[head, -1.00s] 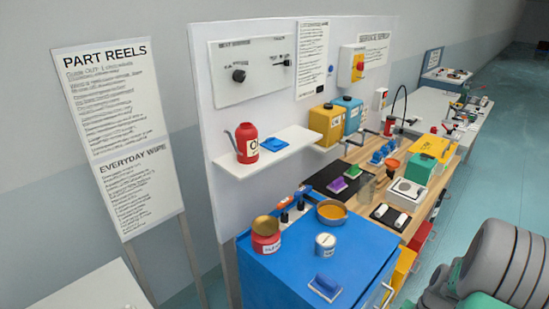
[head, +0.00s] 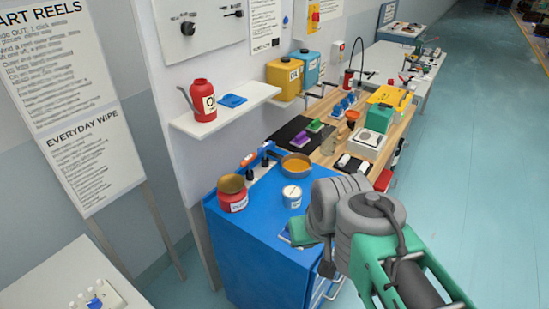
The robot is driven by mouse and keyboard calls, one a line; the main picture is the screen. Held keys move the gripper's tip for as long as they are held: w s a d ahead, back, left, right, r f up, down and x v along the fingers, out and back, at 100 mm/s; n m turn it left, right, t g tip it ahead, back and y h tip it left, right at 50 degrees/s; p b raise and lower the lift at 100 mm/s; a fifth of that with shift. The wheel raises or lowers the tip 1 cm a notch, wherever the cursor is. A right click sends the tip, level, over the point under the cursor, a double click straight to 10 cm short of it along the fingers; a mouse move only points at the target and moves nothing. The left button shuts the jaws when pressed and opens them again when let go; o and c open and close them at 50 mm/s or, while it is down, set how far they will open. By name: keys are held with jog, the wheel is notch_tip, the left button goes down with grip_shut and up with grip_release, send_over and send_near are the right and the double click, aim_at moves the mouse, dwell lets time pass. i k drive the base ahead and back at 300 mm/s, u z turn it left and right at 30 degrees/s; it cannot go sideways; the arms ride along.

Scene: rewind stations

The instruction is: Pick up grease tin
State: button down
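A red tin (head: 233,199) with a white label and a brownish-gold top stands upright at the left of the blue cabinet top (head: 255,222). A small white tin (head: 292,197) with a dark label band stands upright to its right. The labels are too small to read, so I cannot tell for sure which is the grease tin. My grey and green arm reaches in from the lower right, over the cabinet's right front side. I cannot make out any gripper fingers. Both tins stand free, with nothing of mine touching them.
A grey pan with orange contents (head: 295,164) stands behind the tins. A shelf (head: 225,114) with a red oil can (head: 203,100) overhangs at the left. Open floor lies at the right.

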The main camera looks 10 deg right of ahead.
aim_at(292, 194)
jog(key=k, duration=0.5)
jog(key=z, duration=1.85)
jog(key=i, duration=1.25)
jog(key=u, duration=2.9)
jog(key=i, duration=0.5)
jog(key=u, duration=0.05)
